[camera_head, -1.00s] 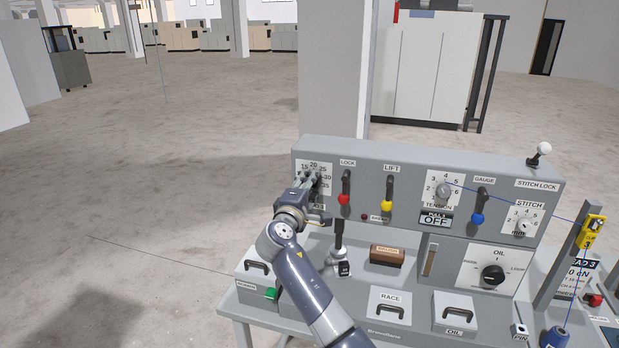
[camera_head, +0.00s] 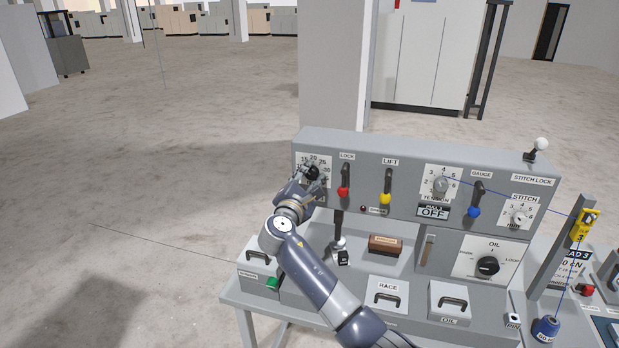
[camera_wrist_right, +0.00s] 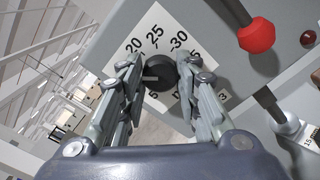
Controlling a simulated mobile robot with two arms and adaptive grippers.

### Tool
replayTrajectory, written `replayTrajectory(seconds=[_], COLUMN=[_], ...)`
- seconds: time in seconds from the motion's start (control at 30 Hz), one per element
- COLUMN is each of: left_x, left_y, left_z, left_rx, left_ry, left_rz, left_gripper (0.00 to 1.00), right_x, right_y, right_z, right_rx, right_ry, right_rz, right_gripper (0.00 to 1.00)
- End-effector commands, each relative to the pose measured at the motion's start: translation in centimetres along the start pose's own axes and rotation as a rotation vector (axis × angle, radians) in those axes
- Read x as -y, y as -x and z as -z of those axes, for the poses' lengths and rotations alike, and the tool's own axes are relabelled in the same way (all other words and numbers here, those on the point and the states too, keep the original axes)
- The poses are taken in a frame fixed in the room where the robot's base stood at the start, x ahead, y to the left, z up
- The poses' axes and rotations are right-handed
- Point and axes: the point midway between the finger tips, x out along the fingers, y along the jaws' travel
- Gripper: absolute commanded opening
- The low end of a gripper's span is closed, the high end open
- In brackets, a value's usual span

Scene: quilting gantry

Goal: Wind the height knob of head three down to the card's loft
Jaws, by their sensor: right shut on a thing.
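The height knob is a round black knob (camera_head: 312,172) on a white dial plate (camera_wrist_right: 158,28) marked 20, 25, 30 and other numbers, at the upper left of the grey panel. It also shows between the fingertips in the wrist view (camera_wrist_right: 159,70). My right gripper (camera_head: 309,181) is shut on this knob, with one finger on each side. The fingers hide part of the dial, and I cannot read the knob's setting. A small label (camera_wrist_right: 312,139) at the right of the wrist view seems to begin with 15. My left gripper is out of view.
Just right of the dial are the red-knobbed LOCK lever (camera_head: 344,181) and the yellow-knobbed LIFT lever (camera_head: 386,188). An upright black lever (camera_head: 339,224) stands close beside my right forearm. A brown block (camera_head: 386,245) lies on the bench. Open floor is at the left.

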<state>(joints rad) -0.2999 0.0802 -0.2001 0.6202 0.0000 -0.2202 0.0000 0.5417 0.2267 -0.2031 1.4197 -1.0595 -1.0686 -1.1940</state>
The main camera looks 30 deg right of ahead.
Motion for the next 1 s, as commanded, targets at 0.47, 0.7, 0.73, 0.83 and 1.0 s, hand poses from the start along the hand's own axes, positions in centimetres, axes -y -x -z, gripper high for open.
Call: replayTrajectory(seconds=[0.47, 0.7, 0.73, 0.83, 1.0], left_x=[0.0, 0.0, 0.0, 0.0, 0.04], left_y=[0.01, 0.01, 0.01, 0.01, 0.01], left_z=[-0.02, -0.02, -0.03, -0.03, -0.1], left_rx=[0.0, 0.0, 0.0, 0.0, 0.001], left_ry=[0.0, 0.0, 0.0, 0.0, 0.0], left_rz=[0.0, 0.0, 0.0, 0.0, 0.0], left_gripper=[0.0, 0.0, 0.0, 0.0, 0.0], right_x=[0.07, 0.08, 0.08, 0.06, 0.04], right_y=[0.03, 0.03, 0.03, 0.02, 0.03], right_z=[0.11, 0.1, 0.1, 0.08, 0.05], right_rx=[-0.002, -0.002, -0.002, -0.001, -0.001], right_ry=[0.041, 0.04, 0.039, 0.039, 0.039], right_rz=[0.002, 0.002, 0.002, 0.001, 0.001], right_gripper=[0.07, 0.51, 0.51, 0.51, 0.51])
